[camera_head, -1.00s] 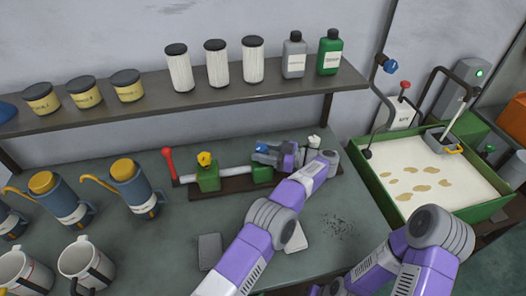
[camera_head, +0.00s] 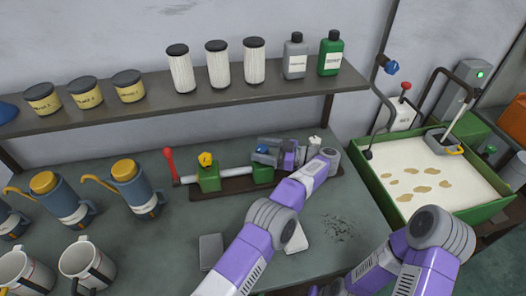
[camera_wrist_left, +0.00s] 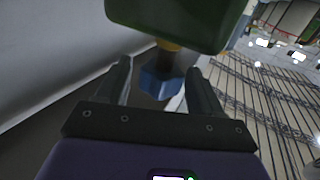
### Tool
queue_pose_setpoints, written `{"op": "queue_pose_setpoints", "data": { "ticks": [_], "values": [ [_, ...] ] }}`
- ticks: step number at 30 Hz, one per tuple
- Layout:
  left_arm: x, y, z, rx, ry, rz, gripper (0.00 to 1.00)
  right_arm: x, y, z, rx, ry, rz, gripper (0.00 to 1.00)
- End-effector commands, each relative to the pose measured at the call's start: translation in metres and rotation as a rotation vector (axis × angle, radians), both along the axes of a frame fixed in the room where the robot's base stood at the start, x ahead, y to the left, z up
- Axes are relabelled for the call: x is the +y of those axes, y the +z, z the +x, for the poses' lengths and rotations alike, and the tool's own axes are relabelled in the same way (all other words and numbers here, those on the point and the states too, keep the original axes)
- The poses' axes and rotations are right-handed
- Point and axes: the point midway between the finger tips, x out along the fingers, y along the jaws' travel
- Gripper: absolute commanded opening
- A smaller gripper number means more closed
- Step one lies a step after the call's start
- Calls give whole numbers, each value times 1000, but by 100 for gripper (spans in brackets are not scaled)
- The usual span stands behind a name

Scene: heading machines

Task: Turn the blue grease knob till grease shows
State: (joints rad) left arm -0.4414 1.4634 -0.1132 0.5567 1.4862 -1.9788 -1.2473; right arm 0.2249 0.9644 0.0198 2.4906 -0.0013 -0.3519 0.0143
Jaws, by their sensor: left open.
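The blue grease knob (camera_head: 262,149) is on the green-and-grey bench device (camera_head: 208,178). My left gripper (camera_head: 264,150) is at the knob, its fingers spread on either side of it. The left wrist view shows the blue knob (camera_wrist_left: 156,82) on a short brass-coloured stem below a green body (camera_wrist_left: 180,20). It lies between the open fingers (camera_wrist_left: 160,85), with gaps visible beside it. I cannot make out any grease. My right arm comes in at the lower right; its gripper is out of view.
A yellow knob (camera_head: 205,159) and a red lever (camera_head: 169,163) are left of the gripper. A shelf (camera_head: 150,104) with filters, tins and bottles runs behind. Blue jugs (camera_head: 137,190) stand left. A green-rimmed tray (camera_head: 378,187) is right, with another blue knob (camera_head: 391,68) above it.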

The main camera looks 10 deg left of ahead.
Motion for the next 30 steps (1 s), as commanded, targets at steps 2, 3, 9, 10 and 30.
{"op": "queue_pose_setpoints", "data": {
  "ticks": [2, 3, 9, 10, 30],
  "values": [
    [0, 16, 0, -3, 0, -1, 67, 0, 4, 0, 0, 0, 0, 43],
    [0, 24, 0, -4, 0, -2, 67, 0, 6, 0, 0, 0, 0, 43],
    [1, 64, 0, -4, 1, -2, 67, 0, 15, 0, 0, 0, 0, 43],
    [1, 68, 0, -4, 1, -2, 67, 0, 16, 0, 0, 0, 0, 43],
    [1, 90, 0, 0, 1, 0, 67, 0, 21, 0, 0, 0, 0, 43]
  ]
}}
